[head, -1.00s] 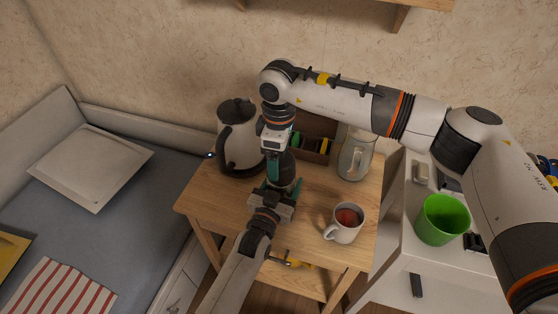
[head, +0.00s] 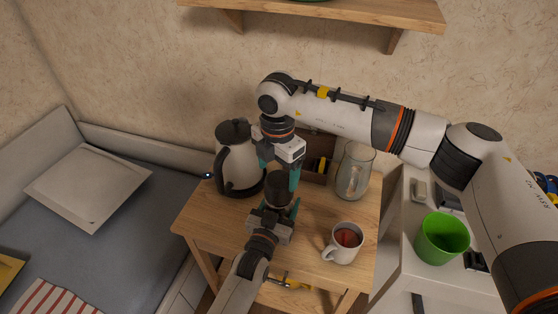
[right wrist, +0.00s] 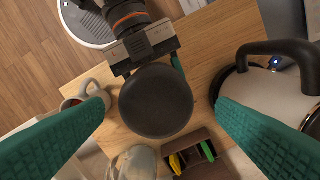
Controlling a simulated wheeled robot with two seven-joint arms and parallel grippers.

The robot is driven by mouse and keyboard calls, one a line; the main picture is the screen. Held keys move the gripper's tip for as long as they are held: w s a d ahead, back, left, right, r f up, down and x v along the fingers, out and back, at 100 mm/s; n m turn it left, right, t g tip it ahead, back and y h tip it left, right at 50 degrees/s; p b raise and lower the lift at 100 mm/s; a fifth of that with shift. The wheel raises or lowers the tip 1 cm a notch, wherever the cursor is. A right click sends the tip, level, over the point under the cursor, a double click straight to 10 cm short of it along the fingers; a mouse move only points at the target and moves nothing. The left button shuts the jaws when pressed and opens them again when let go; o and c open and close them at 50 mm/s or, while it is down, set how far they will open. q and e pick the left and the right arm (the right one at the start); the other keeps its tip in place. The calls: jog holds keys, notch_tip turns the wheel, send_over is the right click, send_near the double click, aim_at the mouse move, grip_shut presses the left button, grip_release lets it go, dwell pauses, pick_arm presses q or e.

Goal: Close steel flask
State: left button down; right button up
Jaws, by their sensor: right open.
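The steel flask's dark round top (head: 278,188) shows upright above my left gripper (head: 276,212) over the wooden table. My left gripper's fingers are around the flask, and its body is mostly hidden by them. In the right wrist view, the dark lid (right wrist: 156,100) covers the flask's top and hides its mouth; how tightly it sits cannot be told. My right gripper (head: 278,172) points down just above the lid. Its teal fingers are spread wide on both sides, empty and apart from the lid.
A kettle (head: 236,165) stands left of the grippers. A glass jug (head: 354,170) and a mug (head: 343,243) of red-brown drink stand right. A brown box (head: 318,165) is behind. A green cup (head: 441,238) stands on the white side unit.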

jog(key=n, duration=0.4)
jog(key=shift+r+n, duration=0.15)
jog(key=shift+n, duration=0.25)
jog(key=n, duration=0.4)
jog(key=shift+r+n, duration=0.1)
jog(key=shift+n, duration=0.2)
jog(key=n, duration=0.6)
jog(key=shift+r+n, duration=0.15)
jog(key=shift+n, duration=0.25)
jog(key=n, duration=0.7)
jog(key=shift+r, duration=0.2)
jog(key=n, duration=0.6)
jog(key=shift+r+n, duration=0.15)
jog(key=shift+n, duration=0.25)
jog(key=n, duration=0.4)
jog(key=shift+d+r+n, duration=0.1)
jog(key=shift+n, duration=0.2)
jog(key=n, duration=0.4)
jog(key=shift+r, duration=0.1)
jog(key=n, duration=0.6)
jog(key=shift+s+r+n, duration=0.1)
jog(key=shift+r+n, duration=0.1)
jog(key=shift+n, duration=0.2)
jog(key=n, duration=0.5)
jog(key=shift+r, duration=0.1)
